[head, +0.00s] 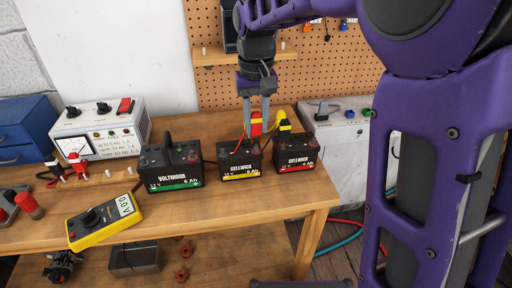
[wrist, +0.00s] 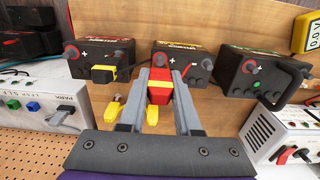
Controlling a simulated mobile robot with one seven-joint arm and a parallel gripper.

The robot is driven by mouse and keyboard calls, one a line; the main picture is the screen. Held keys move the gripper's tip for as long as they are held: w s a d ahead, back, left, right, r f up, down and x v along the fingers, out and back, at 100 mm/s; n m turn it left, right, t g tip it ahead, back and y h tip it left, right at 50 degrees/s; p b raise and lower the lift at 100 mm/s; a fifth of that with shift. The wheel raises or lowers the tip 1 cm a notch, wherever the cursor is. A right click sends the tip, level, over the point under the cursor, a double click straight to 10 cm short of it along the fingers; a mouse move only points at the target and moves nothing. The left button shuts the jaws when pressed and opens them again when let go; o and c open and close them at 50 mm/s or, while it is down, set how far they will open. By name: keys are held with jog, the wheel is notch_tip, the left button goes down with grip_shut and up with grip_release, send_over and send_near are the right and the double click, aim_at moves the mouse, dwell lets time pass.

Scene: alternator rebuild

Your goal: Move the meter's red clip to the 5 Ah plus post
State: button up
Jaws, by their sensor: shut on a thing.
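My gripper (head: 257,121) is shut on the meter's red clip (head: 256,127), which has a yellow band and hangs above the middle, yellow-labelled battery (head: 240,166). In the wrist view the red clip (wrist: 159,86) sits between the fingers, in front of that battery (wrist: 183,62); I cannot tell if it touches a post. The green-labelled battery (head: 170,168) stands to the left, the red-labelled one (head: 295,158) to the right. The Ah figures are too small to read surely. A black and yellow clip (head: 285,125) is at the red-labelled battery. The yellow meter (head: 105,219) reads 0.0 V.
A charger (head: 105,128) stands at the back left, with red and black clips (head: 76,163) on a wooden rail before it. A grey box (head: 335,130) is right of the batteries. Bench front is clear right of the meter.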

jog(key=shift+f+b, duration=0.6)
jog(key=shift+f, duration=0.55)
jog(key=o, duration=1)
jog(key=shift+r, duration=0.1)
notch_tip(320, 180, up, 8)
jog(key=p, duration=0.7)
jog(key=shift+r+p, duration=0.25)
jog(key=shift+p, duration=0.05)
jog(key=shift+f, duration=0.1)
